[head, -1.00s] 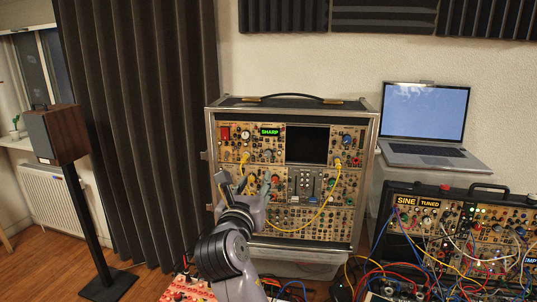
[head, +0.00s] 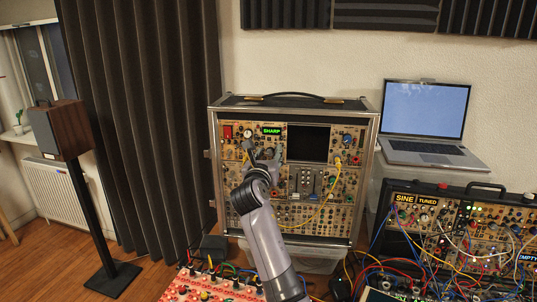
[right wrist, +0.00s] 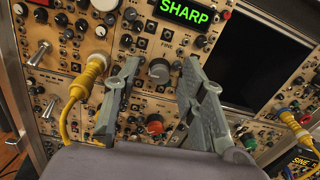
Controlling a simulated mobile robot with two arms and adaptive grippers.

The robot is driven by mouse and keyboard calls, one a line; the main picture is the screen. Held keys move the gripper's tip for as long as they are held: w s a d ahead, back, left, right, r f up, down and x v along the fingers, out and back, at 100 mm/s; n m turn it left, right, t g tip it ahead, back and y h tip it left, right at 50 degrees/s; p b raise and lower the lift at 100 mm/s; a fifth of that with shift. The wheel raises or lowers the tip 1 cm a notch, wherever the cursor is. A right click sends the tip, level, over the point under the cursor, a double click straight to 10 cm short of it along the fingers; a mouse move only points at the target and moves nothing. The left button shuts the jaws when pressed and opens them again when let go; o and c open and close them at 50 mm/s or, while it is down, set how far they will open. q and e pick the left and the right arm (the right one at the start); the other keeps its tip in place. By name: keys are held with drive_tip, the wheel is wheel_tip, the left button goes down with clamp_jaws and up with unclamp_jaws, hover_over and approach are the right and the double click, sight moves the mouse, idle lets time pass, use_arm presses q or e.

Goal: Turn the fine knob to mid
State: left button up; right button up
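The fine knob (right wrist: 159,70) is a grey round knob on the tan synth panel in the right wrist view, under a small label that seems to read FINE. In the head view my gripper hides it. The green display (right wrist: 185,11) above it reads SHARP; it also shows in the head view (head: 271,131). My right gripper (right wrist: 160,75) is open, its two grey fingers apart, one on each side of the knob in the picture. I cannot tell whether they touch it. In the head view this gripper (head: 262,152) is at the panel's upper left. My left gripper is not in view.
A yellow plug (right wrist: 94,68) with its cable sits just left of the left finger. A red-orange knob (right wrist: 155,124) lies lower between the fingers. A dark screen (head: 308,144) is to the right. A second synth case (head: 455,235) with many cables and a laptop (head: 424,118) stand further right.

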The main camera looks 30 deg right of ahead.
clamp_jaws()
idle(0.5)
